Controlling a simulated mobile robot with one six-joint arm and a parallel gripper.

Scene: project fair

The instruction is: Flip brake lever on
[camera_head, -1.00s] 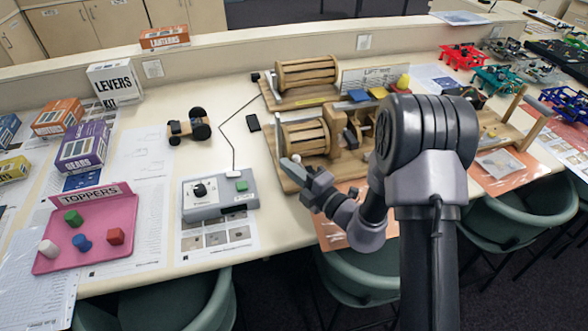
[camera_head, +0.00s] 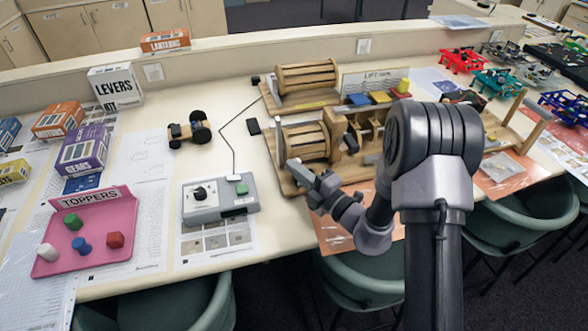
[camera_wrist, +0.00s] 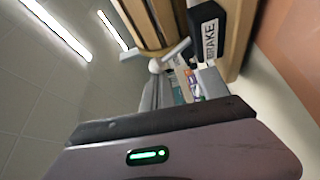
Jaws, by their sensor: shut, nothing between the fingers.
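The wooden winch model with a slatted drum (camera_head: 305,141) stands on a board at the middle of the table. In the wrist view, a black plate lettered BRAKE (camera_wrist: 208,42) is fixed at the wood's edge. Near it are a pale rounded knob (camera_wrist: 154,66) and a grey bar (camera_wrist: 177,49), perhaps parts of the brake lever; its setting cannot be told. My gripper (camera_head: 296,166) is shut and empty at the left front of the drum. In the wrist view its fingers (camera_wrist: 185,88) point toward the knob; whether they touch it is unclear.
A grey control box (camera_head: 220,197) with a dial and green button sits left of my gripper. A second drum (camera_head: 307,75) stands behind. Yellow and blue blocks (camera_head: 380,97) are to the right. A pink toppers tray (camera_head: 110,250) is far left. Green chairs line the front edge.

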